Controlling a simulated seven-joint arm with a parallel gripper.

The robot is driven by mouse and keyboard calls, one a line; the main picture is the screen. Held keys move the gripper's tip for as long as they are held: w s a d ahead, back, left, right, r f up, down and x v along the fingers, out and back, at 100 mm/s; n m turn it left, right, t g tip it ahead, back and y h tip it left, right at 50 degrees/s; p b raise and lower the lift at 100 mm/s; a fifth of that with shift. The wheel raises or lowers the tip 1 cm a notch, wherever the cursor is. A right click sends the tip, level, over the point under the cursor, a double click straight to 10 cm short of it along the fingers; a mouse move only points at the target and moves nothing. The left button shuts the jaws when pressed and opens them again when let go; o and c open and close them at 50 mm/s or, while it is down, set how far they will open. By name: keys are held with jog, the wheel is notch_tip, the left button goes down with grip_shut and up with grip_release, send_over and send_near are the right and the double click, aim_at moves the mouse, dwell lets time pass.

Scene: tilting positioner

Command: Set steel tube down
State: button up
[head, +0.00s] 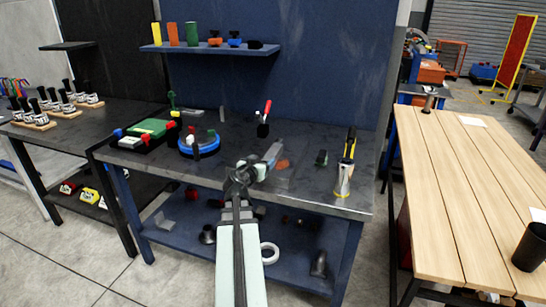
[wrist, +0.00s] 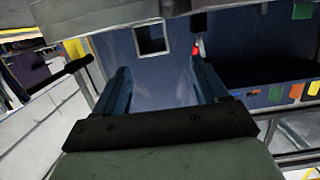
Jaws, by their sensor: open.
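My gripper (head: 268,158) is over the front middle of the dark workbench (head: 310,195) in the head view. In the wrist view my gripper (wrist: 162,85) has its two blue fingers wide apart, with nothing held between them. A short, upright, grey-brown metallic cylinder (head: 427,104) stands on the far left corner of the wooden table; it looks like the steel tube, but it is small and I cannot be sure. My gripper is well to its left and apart from it. The wrist view does not clearly show a tube.
A shiny cup (head: 343,181) with a yellow-black tool stands at the bench's right front. A blue round fixture (head: 200,147) and a green box (head: 153,129) stand left of my gripper. A black cup (head: 530,247) is on the wooden table (head: 470,190), whose middle is clear.

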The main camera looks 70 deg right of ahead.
aim_at(269, 157)
jog(key=d, duration=0.4)
jog(key=shift+d+f, duration=0.15)
jog(key=shift+f, duration=0.25)
jog(key=shift+s+d+f, duration=0.1)
jog(key=shift+d+f, duration=0.15)
jog(key=shift+d, duration=0.65)
jog(key=shift+s+d+f, duration=0.1)
jog(key=shift+d+f, duration=0.15)
jog(key=shift+d, duration=0.6)
jog(key=shift+s+d+f, duration=0.1)
jog(key=shift+d+f, duration=0.15)
jog(key=shift+d, duration=0.65)
jog(key=shift+c, duration=0.3)
grip_shut()
